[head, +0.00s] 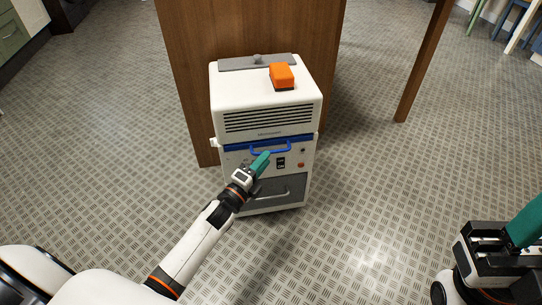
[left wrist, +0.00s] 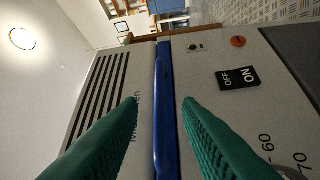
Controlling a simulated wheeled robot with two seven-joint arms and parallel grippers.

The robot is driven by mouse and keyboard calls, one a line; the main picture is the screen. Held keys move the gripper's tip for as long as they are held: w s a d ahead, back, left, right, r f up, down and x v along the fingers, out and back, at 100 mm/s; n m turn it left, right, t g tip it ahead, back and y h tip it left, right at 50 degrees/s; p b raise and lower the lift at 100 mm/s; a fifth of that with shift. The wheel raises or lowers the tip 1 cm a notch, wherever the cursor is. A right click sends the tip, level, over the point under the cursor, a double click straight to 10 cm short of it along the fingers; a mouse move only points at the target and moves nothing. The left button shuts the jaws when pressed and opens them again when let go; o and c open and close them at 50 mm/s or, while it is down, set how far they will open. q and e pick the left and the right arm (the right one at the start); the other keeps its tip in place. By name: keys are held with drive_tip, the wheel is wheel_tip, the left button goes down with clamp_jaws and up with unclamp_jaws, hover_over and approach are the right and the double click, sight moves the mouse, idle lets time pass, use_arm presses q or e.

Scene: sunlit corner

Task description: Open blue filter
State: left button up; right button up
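The blue filter (head: 240,146) is a blue strip with a looped handle across the front of a white machine (head: 265,103), below its dark vents. In the left wrist view the blue filter (left wrist: 164,115) runs upright through the middle of the picture. My left gripper (head: 264,159) is at the machine's front, by the blue handle. In the left wrist view its two green fingers (left wrist: 162,100) are spread apart, one on each side of the blue strip. I cannot tell whether they touch it. My right gripper (head: 516,236) is at the far right edge, partly cut off.
An orange block (head: 282,76) sits on top of the machine. An on/off switch (left wrist: 238,78) and a red button (left wrist: 238,41) are on the front panel. A wooden panel (head: 185,60) stands behind. The patterned metal floor (head: 370,200) around is clear.

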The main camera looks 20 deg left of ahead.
sight(271, 151)
use_arm(q)
drive_tip(key=shift+b+x, duration=0.55)
drive_tip(key=shift+x, duration=1.7)
drive_tip(key=shift+c, duration=0.2)
clamp_jaws()
